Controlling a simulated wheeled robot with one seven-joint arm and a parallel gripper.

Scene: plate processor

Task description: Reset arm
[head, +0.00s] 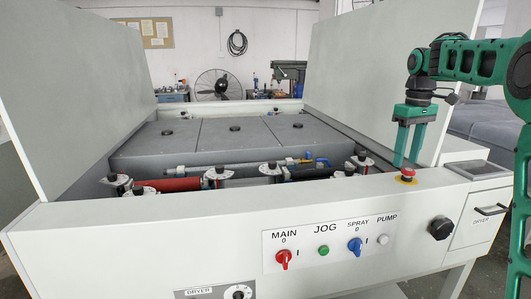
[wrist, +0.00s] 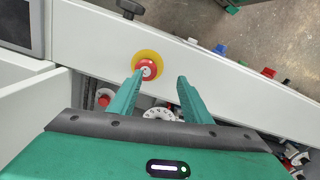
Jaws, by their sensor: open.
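My gripper (head: 409,160) hangs pointing down over the right front of the machine, with its two green fingers apart and nothing between them. A red emergency-stop button (head: 407,172) on a yellow base sits just below the fingertips. In the wrist view, my gripper (wrist: 160,78) is open, and the tip of its left finger overlaps the red button (wrist: 146,68). I cannot tell whether that finger touches the button. My green arm reaches in from the right side of the head view.
The plate processor's front panel (head: 150,240) carries a red MAIN switch (head: 283,259), green JOG button (head: 323,251), blue SPRAY switch (head: 355,246) and PUMP button (head: 383,240). A black knob (head: 441,228) is at right. Raised lids (head: 75,95) flank the open rollers. A small display (head: 476,169) is beside my arm.

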